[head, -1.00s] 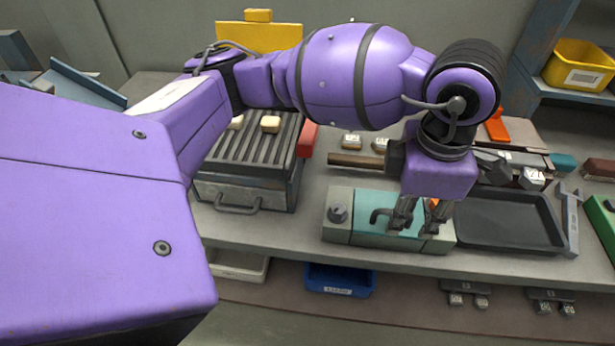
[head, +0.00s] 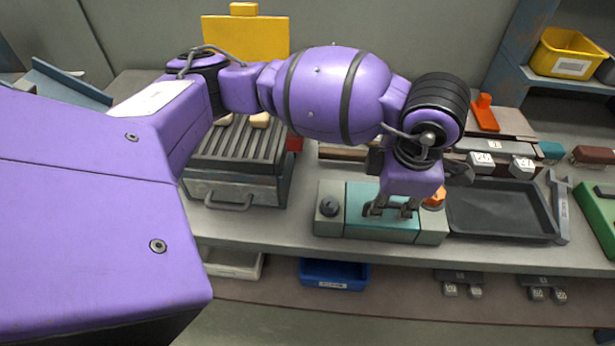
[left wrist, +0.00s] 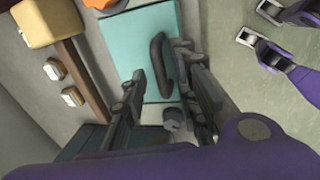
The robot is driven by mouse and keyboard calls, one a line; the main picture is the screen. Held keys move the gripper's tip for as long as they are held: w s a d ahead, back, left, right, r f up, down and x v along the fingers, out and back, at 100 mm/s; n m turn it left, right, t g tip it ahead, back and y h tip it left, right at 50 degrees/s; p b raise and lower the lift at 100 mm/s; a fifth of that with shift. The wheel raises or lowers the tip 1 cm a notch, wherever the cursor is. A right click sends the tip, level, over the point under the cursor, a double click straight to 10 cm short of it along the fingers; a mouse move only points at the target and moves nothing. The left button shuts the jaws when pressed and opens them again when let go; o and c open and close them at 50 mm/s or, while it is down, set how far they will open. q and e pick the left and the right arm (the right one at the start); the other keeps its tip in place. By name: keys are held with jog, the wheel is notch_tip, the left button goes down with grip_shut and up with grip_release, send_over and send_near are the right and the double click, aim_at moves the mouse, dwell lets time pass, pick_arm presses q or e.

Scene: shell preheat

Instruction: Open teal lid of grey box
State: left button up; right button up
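The grey box (head: 330,226) stands near the front edge of the bench, with a dark knob on its left end and an orange knob on its right. Its teal lid (head: 382,231) lies flat and shut. It also shows in the left wrist view (left wrist: 120,45). The lid's dark arched handle (left wrist: 158,62) stands between the fingers of my left gripper (left wrist: 162,62). In the head view this gripper (head: 391,211) is low over the lid. Its fingers are apart, and I see no firm contact. My right gripper cannot be clearly made out.
A ribbed grill (head: 235,150) with a front handle stands left of the box. A black tray (head: 500,210) lies close on its right. Labelled blocks (head: 482,160) stand behind. A blue bin (head: 335,274) is on the shelf below. Bare bench lies in front.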

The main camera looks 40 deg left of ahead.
pick_arm(q)
jog(key=shift+c, duration=0.4)
grip_shut()
jog(key=shift+r, duration=0.2)
